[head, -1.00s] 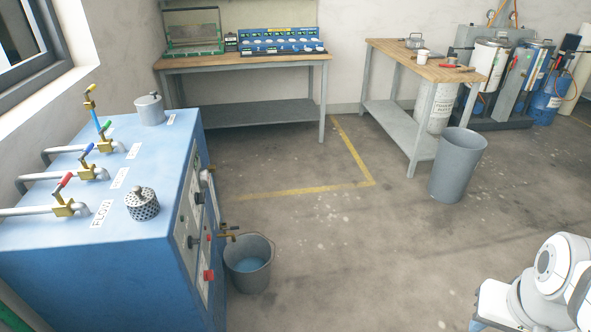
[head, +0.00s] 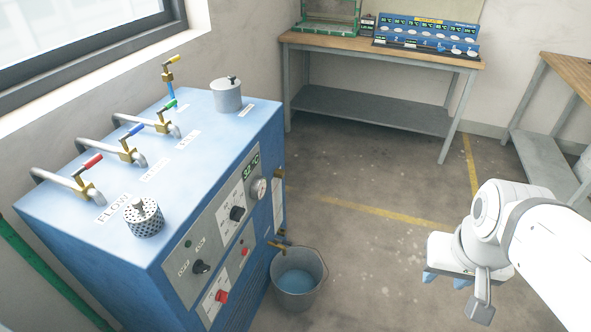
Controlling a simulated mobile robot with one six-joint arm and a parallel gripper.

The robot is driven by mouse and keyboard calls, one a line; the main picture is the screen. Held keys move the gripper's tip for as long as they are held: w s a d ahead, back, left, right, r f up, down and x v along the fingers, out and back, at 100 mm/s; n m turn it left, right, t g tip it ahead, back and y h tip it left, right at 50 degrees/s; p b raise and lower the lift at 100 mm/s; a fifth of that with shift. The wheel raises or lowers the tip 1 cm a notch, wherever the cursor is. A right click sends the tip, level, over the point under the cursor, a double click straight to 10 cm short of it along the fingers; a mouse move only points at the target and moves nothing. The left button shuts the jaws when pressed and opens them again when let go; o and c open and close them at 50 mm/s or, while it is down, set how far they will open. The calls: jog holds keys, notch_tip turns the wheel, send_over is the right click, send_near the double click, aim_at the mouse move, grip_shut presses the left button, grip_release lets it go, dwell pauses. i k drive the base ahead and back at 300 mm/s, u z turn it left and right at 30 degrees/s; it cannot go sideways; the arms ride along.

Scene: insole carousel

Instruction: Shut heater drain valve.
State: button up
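The blue heater cabinet (head: 190,165) stands at the left. A small brass drain tap (head: 281,238) sticks out low from its right side, above the rim of a grey bucket (head: 298,280) with bluish water in it. The tap is small in view, and I cannot tell its handle's position or whether water runs from it. My gripper (head: 446,280) is at the right, to the right of the bucket and well apart from the tap. Its two blue fingertips are apart, with nothing visible between them.
Valves with red (head: 87,164), blue (head: 131,133), green (head: 166,109) and yellow (head: 172,63) handles sit on top of the cabinet. A workbench (head: 375,49) stands behind. Concrete floor between bucket and arm is clear.

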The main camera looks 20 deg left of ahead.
aim_at(283, 242)
jog(key=u, duration=0.55)
jog(key=i, duration=0.8)
jog(key=u, duration=0.4)
jog(key=k, duration=0.85)
jog(key=u, duration=0.2)
jog(key=i, duration=0.85)
jog(key=z, duration=0.05)
